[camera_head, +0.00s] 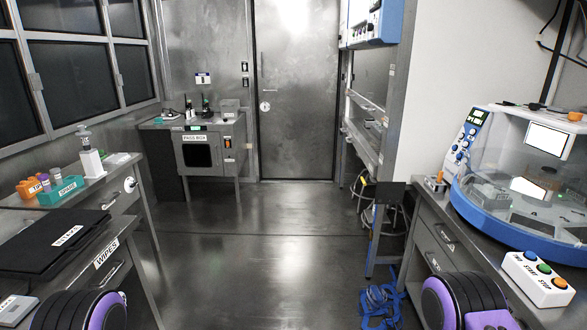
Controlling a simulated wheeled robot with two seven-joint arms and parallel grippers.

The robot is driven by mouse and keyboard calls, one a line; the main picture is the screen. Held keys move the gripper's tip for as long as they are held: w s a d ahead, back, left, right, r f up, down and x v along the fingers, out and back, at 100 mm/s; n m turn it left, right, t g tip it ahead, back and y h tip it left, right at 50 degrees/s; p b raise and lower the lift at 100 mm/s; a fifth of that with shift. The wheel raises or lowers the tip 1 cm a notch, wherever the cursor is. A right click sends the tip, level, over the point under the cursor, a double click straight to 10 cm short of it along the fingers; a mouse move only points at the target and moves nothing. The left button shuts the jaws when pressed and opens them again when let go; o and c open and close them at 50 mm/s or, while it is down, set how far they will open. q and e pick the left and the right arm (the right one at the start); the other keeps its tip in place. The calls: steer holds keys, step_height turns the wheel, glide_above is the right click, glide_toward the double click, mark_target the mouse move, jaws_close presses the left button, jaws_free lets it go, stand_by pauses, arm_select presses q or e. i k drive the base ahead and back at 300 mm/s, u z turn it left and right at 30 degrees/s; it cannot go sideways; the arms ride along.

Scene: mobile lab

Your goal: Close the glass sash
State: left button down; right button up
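The glass sash (371,72) is on the cabinet with the blue-edged top panel (372,22), along the right wall ahead. I see it at a steep angle. Its lower rail (366,101) appears to sit above an opening, with small items on the work surface (364,136) below. How far the sash stands from its sill is hard to tell. Neither of my grippers is in view. Only black and purple parts of my own arms show at the bottom left and bottom right, well away from the sash.
Open floor (250,250) leads to a metal door (296,90). Benches line both sides; a domed machine (525,170) and button box (538,278) stand right. A pass box (207,153) stands at the back.

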mark_target(369, 67)
steer(key=i, duration=3.8)
steer(key=z, duration=2.4)
